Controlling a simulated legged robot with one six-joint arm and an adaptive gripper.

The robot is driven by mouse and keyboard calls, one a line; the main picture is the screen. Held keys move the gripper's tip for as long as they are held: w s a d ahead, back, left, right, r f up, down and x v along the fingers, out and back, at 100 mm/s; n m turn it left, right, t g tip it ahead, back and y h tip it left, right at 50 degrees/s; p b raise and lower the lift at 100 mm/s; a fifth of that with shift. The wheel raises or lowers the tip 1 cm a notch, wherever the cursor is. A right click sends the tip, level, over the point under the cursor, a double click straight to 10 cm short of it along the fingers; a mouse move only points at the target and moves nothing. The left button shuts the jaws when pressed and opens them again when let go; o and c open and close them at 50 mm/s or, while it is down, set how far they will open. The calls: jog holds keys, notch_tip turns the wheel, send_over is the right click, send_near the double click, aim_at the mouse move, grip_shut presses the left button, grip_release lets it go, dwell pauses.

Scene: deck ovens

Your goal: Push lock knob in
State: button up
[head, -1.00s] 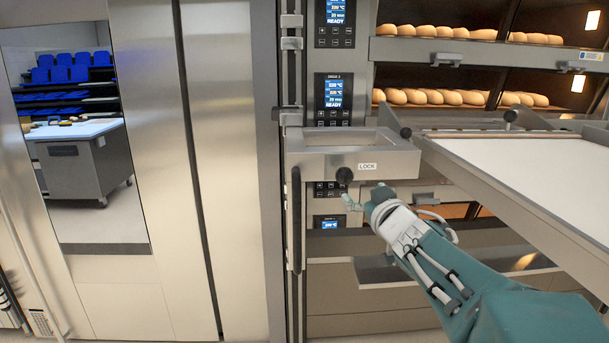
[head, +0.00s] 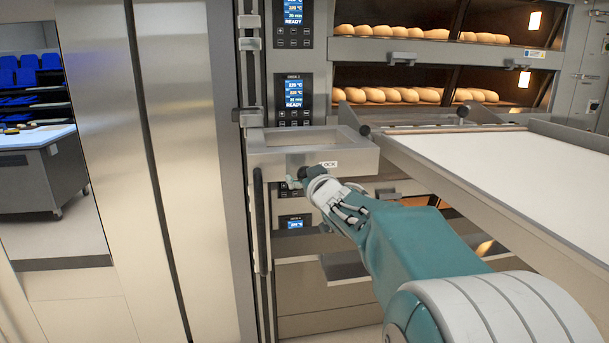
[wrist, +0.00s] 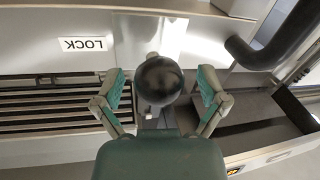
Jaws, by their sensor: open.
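The lock knob (wrist: 160,80) is a round black ball in the wrist view, between my two open fingers with a gap on each side. The LOCK label (wrist: 87,44) is on the metal panel beside it. In the head view, my gripper (head: 302,178) is at the front of the metal lock housing (head: 275,158), just below the LOCK label (head: 328,164). A dark bit at the fingers there may be the knob, but my gripper mostly covers it. I cannot tell whether the gripper touches the knob. The knob's stem is largely hidden behind the ball.
A dark vertical handle (head: 260,220) hangs at the housing's left side; a black curved bar (wrist: 275,45) shows in the wrist view. A white loader deck (head: 490,165) extends to the right of my arm. Oven decks with bread loaves (head: 405,95) are behind.

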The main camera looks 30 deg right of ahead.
grip_shut()
jog(key=shift+w+d, duration=0.2)
jog(key=shift+w, duration=0.4)
jog(key=shift+w+d, duration=0.15)
jog(key=shift+w, duration=0.4)
grip_release()
jog(key=shift+w+f, duration=0.1)
jog(key=s+a, duration=0.1)
jog(key=s, duration=1.1)
